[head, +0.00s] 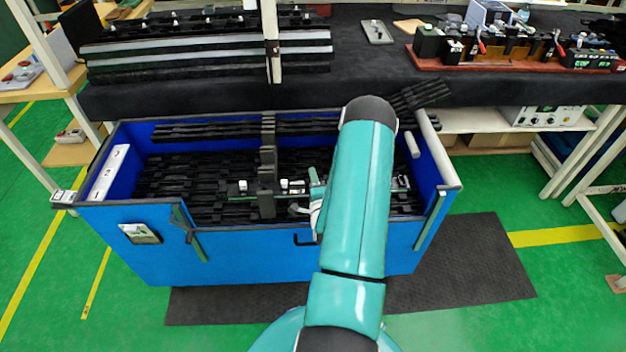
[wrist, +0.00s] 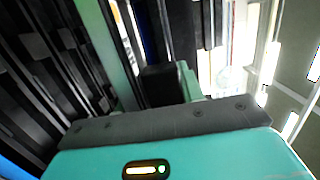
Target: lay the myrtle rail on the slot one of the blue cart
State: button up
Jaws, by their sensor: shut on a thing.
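The blue cart (head: 140,250) stands in front of me in the head view, filled with several layers of dark rails. A dark rail with small white fittings (head: 243,190) lies crosswise over the cart's near side; I take it for the myrtle rail, though its colour is hard to tell. My gripper (head: 316,193), partly hidden by my teal arm, is shut on it near its middle. In the wrist view my gripper (wrist: 168,84) shows dark and teal finger parts; the grip itself is unclear. A greenish bar (wrist: 113,42) runs beside it.
A black-covered bench (head: 200,98) runs behind the cart, with stacked rails (head: 210,52) and a red-brown fixture board (head: 500,62). A dark upright divider (head: 267,160) crosses the cart's middle. A dark mat (head: 470,265) and green floor lie around.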

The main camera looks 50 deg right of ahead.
jog(key=shift+f, duration=0.6)
jog(key=o, duration=1.3)
jog(key=shift+o, duration=0.2)
